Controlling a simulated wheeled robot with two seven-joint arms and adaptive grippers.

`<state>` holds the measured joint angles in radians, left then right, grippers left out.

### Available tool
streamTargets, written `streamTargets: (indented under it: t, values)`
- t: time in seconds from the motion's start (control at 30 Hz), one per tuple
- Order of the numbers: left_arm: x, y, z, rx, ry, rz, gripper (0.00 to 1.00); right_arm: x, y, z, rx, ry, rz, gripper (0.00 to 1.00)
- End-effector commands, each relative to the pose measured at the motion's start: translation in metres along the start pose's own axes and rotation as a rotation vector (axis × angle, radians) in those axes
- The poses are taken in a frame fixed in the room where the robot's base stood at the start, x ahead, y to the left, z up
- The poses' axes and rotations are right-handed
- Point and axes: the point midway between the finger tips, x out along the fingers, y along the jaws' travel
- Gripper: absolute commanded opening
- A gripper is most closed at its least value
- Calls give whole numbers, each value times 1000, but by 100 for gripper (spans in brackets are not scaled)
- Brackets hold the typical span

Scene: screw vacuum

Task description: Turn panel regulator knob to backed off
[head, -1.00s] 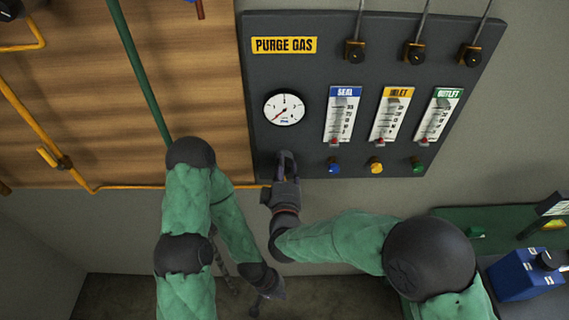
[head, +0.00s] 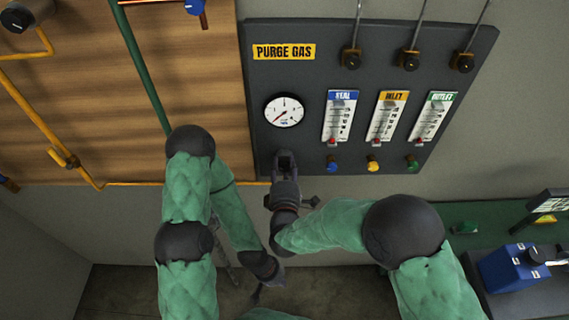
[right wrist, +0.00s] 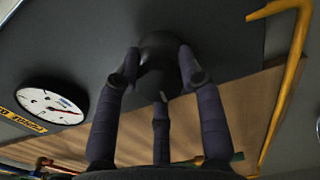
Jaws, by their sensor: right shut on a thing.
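The dark regulator knob (right wrist: 160,52) is on the grey purge gas panel (head: 262,75), below the round white gauge (head: 284,110). My right gripper (head: 284,160) is at the panel's lower left and is shut on the knob. In the right wrist view its fingers (right wrist: 160,75) sit around the knob's sides; their tips partly hide it. The gauge (right wrist: 52,101) also shows there, and its red needle points to the lower left in the head view. My left gripper (head: 257,294) hangs low, away from the panel, too small and dark to tell its opening.
Three flow meters, seal (head: 341,116), inlet (head: 387,117) and outlet (head: 433,118), stand right of the gauge with coloured knobs below. A yellow pipe (head: 125,184) runs left of my right gripper. A blue device (head: 510,267) stands at lower right.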

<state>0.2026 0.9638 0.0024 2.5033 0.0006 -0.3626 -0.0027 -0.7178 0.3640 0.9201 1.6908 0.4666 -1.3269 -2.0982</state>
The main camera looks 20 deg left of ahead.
Motion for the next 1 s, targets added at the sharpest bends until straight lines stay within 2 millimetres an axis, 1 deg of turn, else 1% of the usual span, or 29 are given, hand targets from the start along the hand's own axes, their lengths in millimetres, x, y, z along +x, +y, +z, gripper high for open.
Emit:
streamTargets:
  t: [0.2, 0.4, 0.87, 0.9, 0.97, 1.0]
  values:
    - [-5, 2, 0, 0, 0, 0, 0, 0, -1, 0, -103, 1, -3, 6]
    - [-6, 2, 0, 0, 0, 0, 0, 0, -1, 0, -151, 1, -3, 6]
    - [-6, 2, 0, 0, 0, 0, 0, 0, -1, 0, -164, 1, -3, 6]
    - [-6, 2, 0, 0, 0, 0, 0, 0, -1, 0, -164, 1, -3, 44]
    - [-6, 2, 0, 0, 0, 0, 0, 0, -1, 0, -163, 1, -2, 61]
    - [-6, 2, 0, 0, 0, 0, 0, 0, -1, 0, -163, 1, -2, 63]
